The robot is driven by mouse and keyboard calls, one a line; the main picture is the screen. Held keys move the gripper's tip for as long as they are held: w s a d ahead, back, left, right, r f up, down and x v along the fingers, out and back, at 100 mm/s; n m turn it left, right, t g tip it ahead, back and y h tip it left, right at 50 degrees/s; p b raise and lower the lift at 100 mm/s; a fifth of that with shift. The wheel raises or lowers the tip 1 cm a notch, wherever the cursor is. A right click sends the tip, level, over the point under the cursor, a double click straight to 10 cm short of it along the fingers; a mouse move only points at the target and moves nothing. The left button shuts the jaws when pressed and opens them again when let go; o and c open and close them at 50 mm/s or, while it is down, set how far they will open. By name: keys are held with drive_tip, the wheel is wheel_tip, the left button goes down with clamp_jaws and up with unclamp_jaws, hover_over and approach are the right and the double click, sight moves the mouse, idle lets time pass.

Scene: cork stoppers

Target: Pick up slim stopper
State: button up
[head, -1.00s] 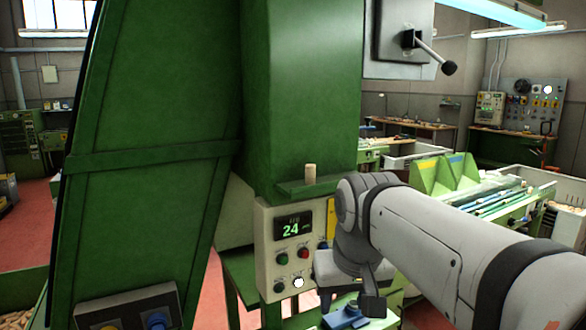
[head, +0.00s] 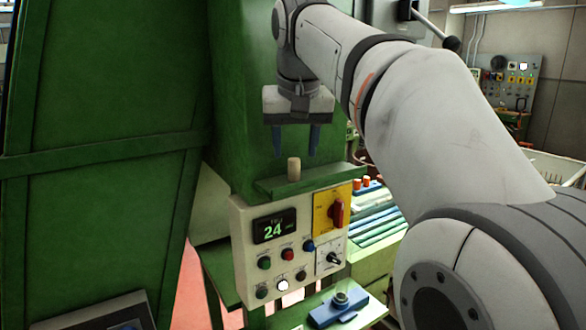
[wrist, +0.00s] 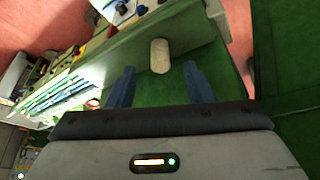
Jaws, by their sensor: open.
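The slim stopper (head: 294,169) is a pale cork cylinder standing upright on a small green ledge (head: 312,181) above the control panel. It also shows in the wrist view (wrist: 159,56), ahead of the fingertips and roughly between their lines. My gripper (head: 295,155) points down just above the stopper in the head view, with its two blue fingers apart and nothing between them. In the wrist view the open fingers (wrist: 157,68) do not reach around the stopper.
A control panel (head: 290,242) with a "24" display, buttons and a red rotary switch sits below the ledge. The green machine body (head: 240,90) rises right behind the ledge. A blue fixture (head: 338,308) lies lower down, and a large green panel (head: 95,170) stands at left.

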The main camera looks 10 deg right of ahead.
sight(294, 159)
drive_tip(key=x, duration=0.4)
drive_tip(key=shift+w, duration=0.25)
drive_tip(key=shift+c, duration=0.2)
clamp_jaws()
